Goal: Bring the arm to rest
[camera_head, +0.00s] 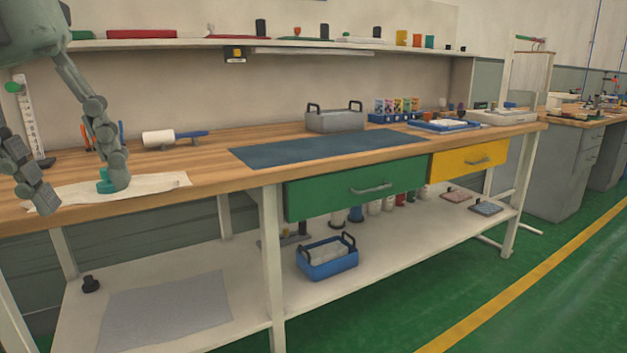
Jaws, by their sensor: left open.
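My left gripper (82,190) comes in from the upper left and shows large and grey-green. Its fingers are spread wide apart, and nothing shows held between them. The fingertips appear over the left end of the wooden workbench (217,148), in front of a pale cloth (155,184). A small teal object (104,184) shows on the cloth beside one fingertip, partly hidden by it. I cannot tell whether the finger touches it. My right gripper is not in view.
A white roll (158,138) lies behind the cloth. A dark blue mat (320,148) and a grey tote (336,120) are mid-bench. Green (320,195) and yellow (450,163) drawers are shut. A blue crate (328,266) stands on the lower shelf. The green floor at right is clear.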

